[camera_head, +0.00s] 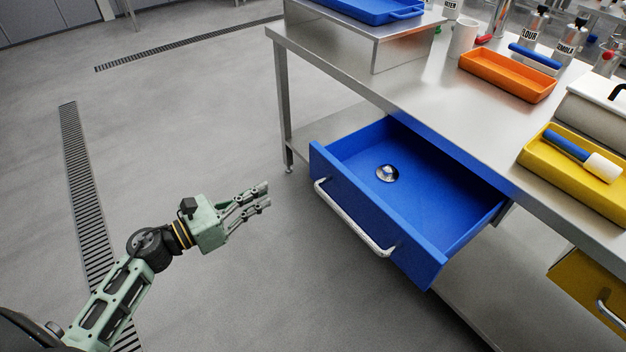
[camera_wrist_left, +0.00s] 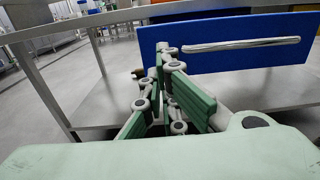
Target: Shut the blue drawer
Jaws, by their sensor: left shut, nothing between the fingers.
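The blue drawer (camera_head: 452,205) stands pulled out from under the steel table in the head view. A small shiny metal object (camera_head: 387,173) lies on its floor. Its front panel carries a long silver handle (camera_head: 352,218). In the left wrist view the blue front (camera_wrist_left: 225,62) and its handle (camera_wrist_left: 242,44) are ahead of the fingers. My left gripper (camera_head: 266,195) is shut and empty, to the left of the drawer front and apart from it in the head view. My right gripper is in neither view.
The steel table (camera_head: 420,105) bears a blue tray (camera_head: 370,8), an orange tray (camera_head: 507,75), a yellow tray (camera_head: 570,185) and several bottles. A yellow drawer (camera_head: 585,290) is at the lower right. The floor left of the blue drawer is clear.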

